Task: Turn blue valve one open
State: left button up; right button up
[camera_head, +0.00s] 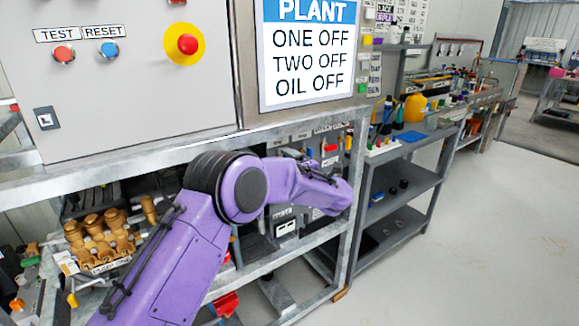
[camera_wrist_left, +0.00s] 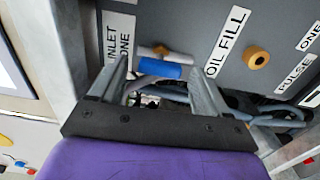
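A blue valve handle (camera_wrist_left: 158,70) shows in the left wrist view beside an "INLET ONE" label (camera_wrist_left: 118,42). It lies crosswise in the picture on a grey panel, with a brass part just above it. My left gripper (camera_wrist_left: 157,67) is open, its two metal fingers to either side of the handle in the picture, with a gap on both sides. I cannot tell how far the handle is in depth. In the head view my purple left arm reaches under the shelf edge, and its gripper and the blue valve are hidden. My right gripper is not in view.
In the wrist view a brass knob (camera_wrist_left: 256,57) sits right of the "OIL FILL" label (camera_wrist_left: 226,42), and hoses run below. In the head view brass valves (camera_head: 100,240) stand lower left, a control box (camera_head: 120,70) is above, and a shelf rack (camera_head: 400,185) stands right. Open floor lies far right.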

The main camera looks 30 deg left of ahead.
pick_arm(q)
jog(key=shift+d, duration=0.1)
jog(key=b+v, duration=0.1)
jog(key=v, duration=0.9)
jog(key=shift+d, duration=0.15)
jog(key=shift+s, duration=0.1)
